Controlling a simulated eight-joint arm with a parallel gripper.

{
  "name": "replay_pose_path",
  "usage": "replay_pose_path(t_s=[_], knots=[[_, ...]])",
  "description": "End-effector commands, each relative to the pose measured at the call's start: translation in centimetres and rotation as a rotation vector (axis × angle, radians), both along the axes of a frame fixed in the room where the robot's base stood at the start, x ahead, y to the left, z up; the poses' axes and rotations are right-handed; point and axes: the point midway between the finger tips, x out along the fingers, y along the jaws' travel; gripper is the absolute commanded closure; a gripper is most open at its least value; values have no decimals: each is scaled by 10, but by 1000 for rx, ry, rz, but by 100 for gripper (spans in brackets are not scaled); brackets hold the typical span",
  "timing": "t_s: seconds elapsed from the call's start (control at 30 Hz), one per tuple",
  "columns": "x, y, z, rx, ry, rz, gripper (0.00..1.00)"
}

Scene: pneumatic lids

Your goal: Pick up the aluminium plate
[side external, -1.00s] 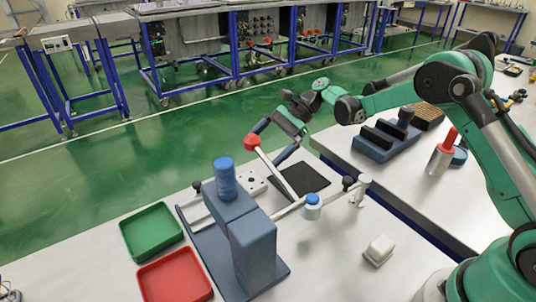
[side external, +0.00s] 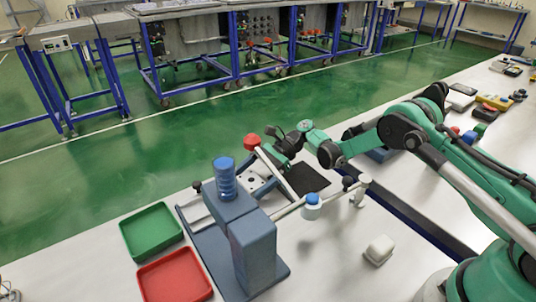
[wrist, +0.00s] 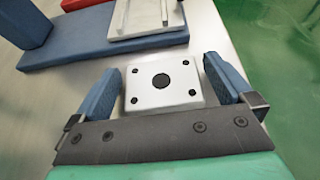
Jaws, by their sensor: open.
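The aluminium plate (wrist: 162,97) is a pale square with a dark round centre hole and small dark holes near its corners. In the wrist view it lies flat between the two blue fingers of my gripper (wrist: 166,84). The fingers are apart, one on each side of it, and I see no grip on it. In the side view my gripper (side external: 279,160) is low beside the plate (side external: 252,183), behind the press lever. The lever and my gripper partly hide the plate there.
A blue press (side external: 250,250) with a red-knobbed lever (side external: 252,141) stands just left of my gripper. A black mat (side external: 308,179) lies to the right. Green (side external: 152,231) and red (side external: 174,277) trays are at the front left. A white block (side external: 379,250) sits at the right.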

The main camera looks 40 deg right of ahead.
Motion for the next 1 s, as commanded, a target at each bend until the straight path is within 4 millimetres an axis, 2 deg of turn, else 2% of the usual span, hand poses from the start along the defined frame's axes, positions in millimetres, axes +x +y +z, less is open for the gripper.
replay_pose_path(t_s=[0.1,0.37,0.77,0.87,1.0], knots=[[0,0,0,0,0,0,3],[0,0,0,-1,0,-1,77],[1,-1,7,0,0,-1,77],[1,-1,17,0,0,-1,77],[0,-1,46,0,0,-1,77]])
